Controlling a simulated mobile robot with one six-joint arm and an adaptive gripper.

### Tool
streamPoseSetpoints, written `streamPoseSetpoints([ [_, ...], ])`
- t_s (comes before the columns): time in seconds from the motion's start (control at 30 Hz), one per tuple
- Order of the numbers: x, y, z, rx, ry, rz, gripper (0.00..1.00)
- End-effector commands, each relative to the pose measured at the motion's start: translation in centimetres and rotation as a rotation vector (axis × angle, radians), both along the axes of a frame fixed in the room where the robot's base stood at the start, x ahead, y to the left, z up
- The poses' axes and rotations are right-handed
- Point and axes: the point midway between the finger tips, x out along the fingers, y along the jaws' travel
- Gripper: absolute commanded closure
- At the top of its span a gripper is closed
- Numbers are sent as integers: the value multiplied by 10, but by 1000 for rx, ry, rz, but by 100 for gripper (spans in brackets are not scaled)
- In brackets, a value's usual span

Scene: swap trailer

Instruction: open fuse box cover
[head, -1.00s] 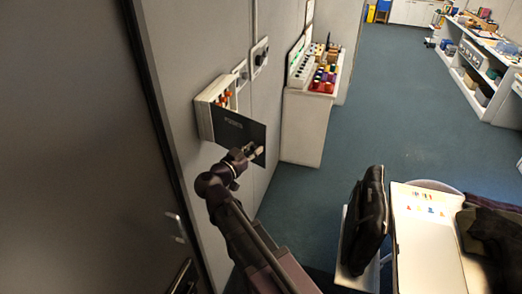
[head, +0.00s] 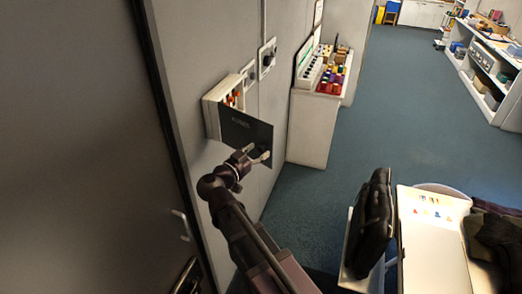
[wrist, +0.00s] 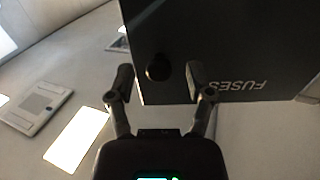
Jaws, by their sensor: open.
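The fuse box (head: 211,117) is a white case on the wall in the head view, with orange and red fuses (head: 234,99) showing inside. Its dark cover (head: 240,127) stands swung out from the case, so the box is open. In the wrist view the cover (wrist: 225,45) fills the upper right, with the word FUSES upside down and a round black knob (wrist: 158,67) near its edge. My gripper (head: 260,156) is at the cover's lower free corner. In the wrist view my gripper (wrist: 159,78) is open, its fingers on either side of the knob with gaps.
Switches (head: 267,55) sit on the wall beyond the box. A white cabinet (head: 315,130) with coloured items on top stands further along. A black bag (head: 374,225) is upright at the lower right, beside a white table (head: 430,255). The blue floor between is clear.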

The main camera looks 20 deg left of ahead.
Motion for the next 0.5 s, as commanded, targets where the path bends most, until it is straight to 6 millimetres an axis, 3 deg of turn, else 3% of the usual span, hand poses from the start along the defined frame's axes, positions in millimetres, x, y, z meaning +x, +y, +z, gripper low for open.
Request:
streamPoseSetpoints([
  [0.5,-64,21,0,0,0,1,33],
])
